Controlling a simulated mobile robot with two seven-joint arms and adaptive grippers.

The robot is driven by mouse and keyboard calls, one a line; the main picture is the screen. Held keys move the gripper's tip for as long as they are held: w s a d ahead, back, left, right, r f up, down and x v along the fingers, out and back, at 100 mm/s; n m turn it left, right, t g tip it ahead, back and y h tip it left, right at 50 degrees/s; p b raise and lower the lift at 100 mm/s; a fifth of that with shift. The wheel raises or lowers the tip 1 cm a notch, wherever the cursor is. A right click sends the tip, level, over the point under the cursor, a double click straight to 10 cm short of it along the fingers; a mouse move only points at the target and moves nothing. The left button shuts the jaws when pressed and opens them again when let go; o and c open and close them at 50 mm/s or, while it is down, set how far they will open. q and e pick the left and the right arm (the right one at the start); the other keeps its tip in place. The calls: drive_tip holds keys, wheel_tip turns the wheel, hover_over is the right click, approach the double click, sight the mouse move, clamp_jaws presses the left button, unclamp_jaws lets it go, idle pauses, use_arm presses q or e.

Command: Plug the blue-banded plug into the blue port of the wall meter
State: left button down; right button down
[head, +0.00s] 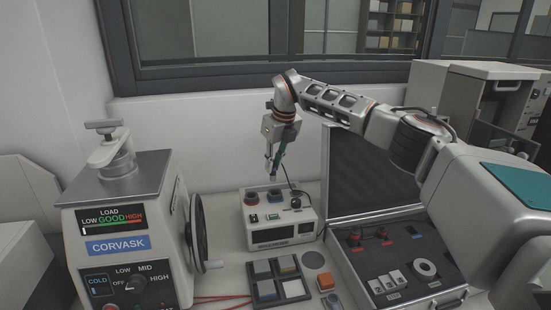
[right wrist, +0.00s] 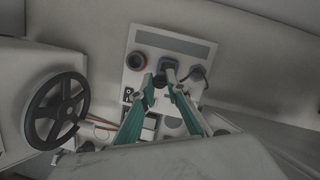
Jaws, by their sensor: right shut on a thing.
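The wall meter (head: 277,236) is a pale box on the bench, with a red-ringed port (head: 252,197), a dark blue port (head: 275,195) and a black piece with a cable (head: 295,203) on its top. The right wrist view shows the red-ringed port (right wrist: 136,61) and the blue port (right wrist: 170,61). My right gripper (head: 271,168) points down above the meter, over the blue port. Its teal fingers (right wrist: 163,88) are shut on a small grey plug (right wrist: 170,76). Its band is too small to make out, and I cannot tell whether its tip touches the port. My left gripper is not in view.
A press (head: 121,235) with a handwheel (head: 199,234) stands left of the meter. An open case (head: 398,262) with red-banded plugs lies right. A tray of coloured squares (head: 279,282) and an orange button (head: 325,281) sit in front. The wall and window are behind.

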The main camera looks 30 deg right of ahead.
drive_tip(key=shift+w+d+f+m+h, duration=0.25)
drive_tip(key=shift+f+m, duration=0.25)
drive_tip(key=shift+f, duration=0.25)
drive_tip(key=shift+w+d+f+m+h, duration=0.15)
drive_tip(key=shift+d+f+m, duration=0.2)
drive_tip(key=shift+f+m, duration=0.25)
drive_tip(key=shift+f, duration=1.95)
drive_tip(key=shift+f, duration=0.35)
drive_tip(key=shift+f, duration=0.35)
idle(0.6)
drive_tip(key=c, duration=1.9)
unclamp_jaws()
drive_tip(key=o, duration=0.5)
drive_tip(key=shift+o, duration=0.2)
drive_tip(key=shift+r, duration=0.1)
